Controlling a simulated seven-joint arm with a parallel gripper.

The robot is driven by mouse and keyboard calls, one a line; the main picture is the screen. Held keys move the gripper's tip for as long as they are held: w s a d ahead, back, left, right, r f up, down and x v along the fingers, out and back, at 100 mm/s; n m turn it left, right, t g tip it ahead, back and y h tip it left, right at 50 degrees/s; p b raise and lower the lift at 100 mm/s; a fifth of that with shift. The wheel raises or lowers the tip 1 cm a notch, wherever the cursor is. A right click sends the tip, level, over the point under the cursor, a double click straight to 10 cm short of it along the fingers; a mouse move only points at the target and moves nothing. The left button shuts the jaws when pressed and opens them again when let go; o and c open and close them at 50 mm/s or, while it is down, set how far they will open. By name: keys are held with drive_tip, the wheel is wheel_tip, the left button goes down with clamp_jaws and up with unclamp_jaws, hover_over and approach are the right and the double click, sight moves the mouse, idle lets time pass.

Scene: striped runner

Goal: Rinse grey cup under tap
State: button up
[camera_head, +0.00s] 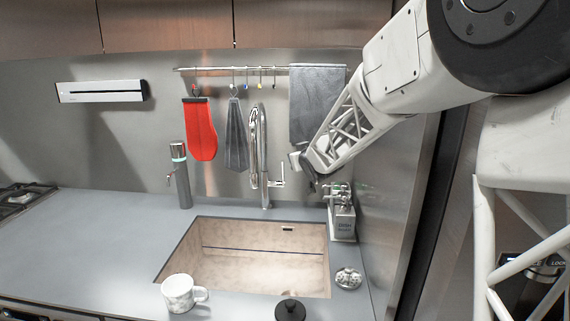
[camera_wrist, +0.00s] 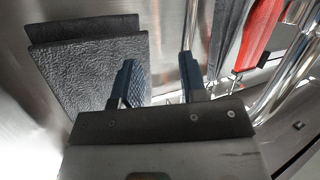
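A speckled grey-white cup (camera_head: 178,297) stands upright on the counter at the sink's front left corner, its handle to the right. The chrome tap (camera_head: 263,165) rises behind the sink (camera_head: 250,268), with a lever on its right side. My gripper (camera_head: 298,164) is raised just right of the tap, far above and behind the cup. In the wrist view my gripper (camera_wrist: 157,75) has its two dark fingers apart with nothing between them. Chrome pipework, probably the tap, shows at the right of that view. The cup is not in the wrist view.
A grey towel (camera_head: 316,100), a red mitt (camera_head: 200,130) and a grey cloth (camera_head: 237,135) hang from the rail. A bottle (camera_head: 179,175) stands left of the tap and a caddy (camera_head: 342,220) right. A dark knob (camera_head: 290,310) sits in front. The left counter is clear.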

sight(283, 164)
drive_tip(key=w+a+f+y, duration=0.1)
drive_tip(key=w+f, duration=0.2)
drive_tip(key=w+a+f+n+y, duration=0.1)
drive_tip(key=w+f, duration=0.1)
drive_tip(key=w, duration=0.1)
drive_tip(key=w+a+f+t+y, duration=0.1)
drive_tip(key=w+f+y, duration=0.1)
drive_tip(key=f, duration=0.1)
drive_tip(key=shift+w+a+f, duration=0.2)
drive_tip(key=shift+w+f, duration=0.1)
drive_tip(key=shift+w, duration=0.1)
drive_tip(key=shift+x, duration=3.9)
drive_tip(key=shift+r, duration=0.1)
clamp_jaws()
